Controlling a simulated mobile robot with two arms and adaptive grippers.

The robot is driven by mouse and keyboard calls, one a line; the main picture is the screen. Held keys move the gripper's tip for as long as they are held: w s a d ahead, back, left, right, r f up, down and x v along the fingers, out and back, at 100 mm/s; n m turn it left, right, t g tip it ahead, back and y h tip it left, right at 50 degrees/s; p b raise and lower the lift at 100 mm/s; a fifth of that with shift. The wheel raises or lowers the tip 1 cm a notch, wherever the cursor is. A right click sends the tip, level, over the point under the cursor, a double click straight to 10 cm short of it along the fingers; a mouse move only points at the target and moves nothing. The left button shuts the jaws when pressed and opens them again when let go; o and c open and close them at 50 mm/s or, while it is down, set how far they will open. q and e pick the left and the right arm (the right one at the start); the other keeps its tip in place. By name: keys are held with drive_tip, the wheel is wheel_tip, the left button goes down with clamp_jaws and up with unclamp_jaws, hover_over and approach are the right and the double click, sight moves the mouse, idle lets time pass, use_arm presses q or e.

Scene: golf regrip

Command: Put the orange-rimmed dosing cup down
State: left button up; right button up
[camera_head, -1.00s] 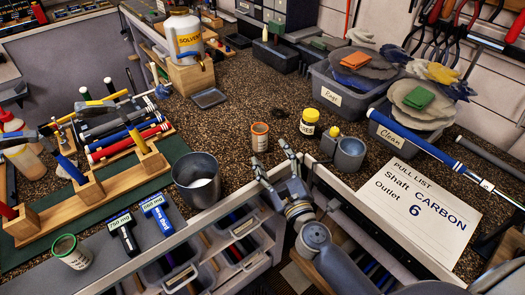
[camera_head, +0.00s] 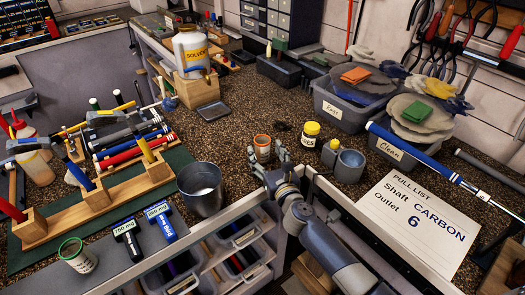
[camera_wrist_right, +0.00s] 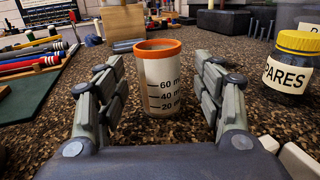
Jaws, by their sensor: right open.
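The orange-rimmed dosing cup (camera_head: 262,154) stands upright on the speckled bench (camera_head: 232,128), near its front edge. My right gripper (camera_head: 270,162) is at the cup's near side, low over the bench edge. In the right wrist view the white cup (camera_wrist_right: 160,86) with its orange rim and dark measuring marks stands between the two spread fingers of my right gripper (camera_wrist_right: 158,70). A gap shows on both sides, so the fingers do not touch it. The gripper is open. My left gripper is not in view.
A yellow-lidded spares jar (camera_head: 310,134) stands right of the cup. A grey metal bucket (camera_head: 201,190) is to the left. A green-rimmed cup (camera_head: 78,258) stands at the lower left. A grey holder (camera_head: 349,166) and the pull list (camera_head: 412,216) lie right. Bench behind the cup is mostly clear.

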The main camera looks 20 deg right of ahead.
sight(265, 152)
drive_tip(key=w, duration=0.3)
drive_tip(key=shift+w+a, duration=0.15)
drive_tip(key=shift+w, duration=0.1)
drive_tip(key=shift+s, duration=0.1)
drive_tip(key=c, duration=1.3)
drive_tip(key=shift+o, duration=0.2)
